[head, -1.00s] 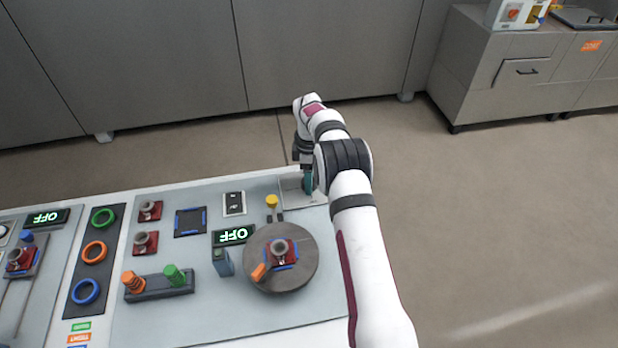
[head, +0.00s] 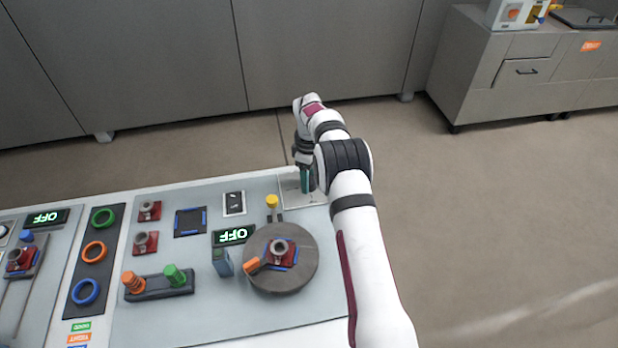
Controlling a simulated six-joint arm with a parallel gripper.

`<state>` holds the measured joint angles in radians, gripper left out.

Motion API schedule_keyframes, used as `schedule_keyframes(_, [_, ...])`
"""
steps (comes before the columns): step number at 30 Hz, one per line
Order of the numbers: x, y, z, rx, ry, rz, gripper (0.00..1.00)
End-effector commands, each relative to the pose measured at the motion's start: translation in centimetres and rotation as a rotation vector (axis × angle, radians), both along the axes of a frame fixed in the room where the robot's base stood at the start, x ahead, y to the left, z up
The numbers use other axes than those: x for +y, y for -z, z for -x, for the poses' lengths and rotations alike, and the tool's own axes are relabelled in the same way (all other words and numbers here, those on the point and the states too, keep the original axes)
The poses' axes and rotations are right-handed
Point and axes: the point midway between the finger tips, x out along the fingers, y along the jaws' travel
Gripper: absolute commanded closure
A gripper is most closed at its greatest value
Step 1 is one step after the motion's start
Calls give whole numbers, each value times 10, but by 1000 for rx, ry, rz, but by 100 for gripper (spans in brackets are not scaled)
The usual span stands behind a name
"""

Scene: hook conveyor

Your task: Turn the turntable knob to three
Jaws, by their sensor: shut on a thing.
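My gripper (head: 306,182) points down over a pale plate (head: 290,198) at the panel's far right corner. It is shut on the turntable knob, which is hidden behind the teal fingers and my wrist. Any numbers around the knob cannot be read. The round grey turntable (head: 303,240) lies nearer on the panel. On it sits a red block with a grey ring (head: 281,250), with blue marks around it. An orange piece (head: 251,265) sits at the turntable's left edge.
A yellow-topped lever (head: 272,201) stands left of the plate. An OFF display (head: 233,235) and a blue-grey block (head: 222,262) stand left of the turntable. Orange (head: 133,283) and green (head: 174,275) knobs are further left. My arm runs along the panel's right side.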

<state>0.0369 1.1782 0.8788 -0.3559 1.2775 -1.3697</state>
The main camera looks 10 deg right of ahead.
Motion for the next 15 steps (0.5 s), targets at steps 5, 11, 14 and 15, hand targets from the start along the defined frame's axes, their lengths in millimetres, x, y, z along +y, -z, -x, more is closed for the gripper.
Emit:
schedule_keyframes(5, [0,0,0,-1,164,-1,100])
schedule_keyframes(11, [0,0,0,-1,354,-1,100])
schedule_keyframes(14, [0,0,0,-1,449,-1,100])
schedule_keyframes(15, [0,0,0,-1,486,-1,100])
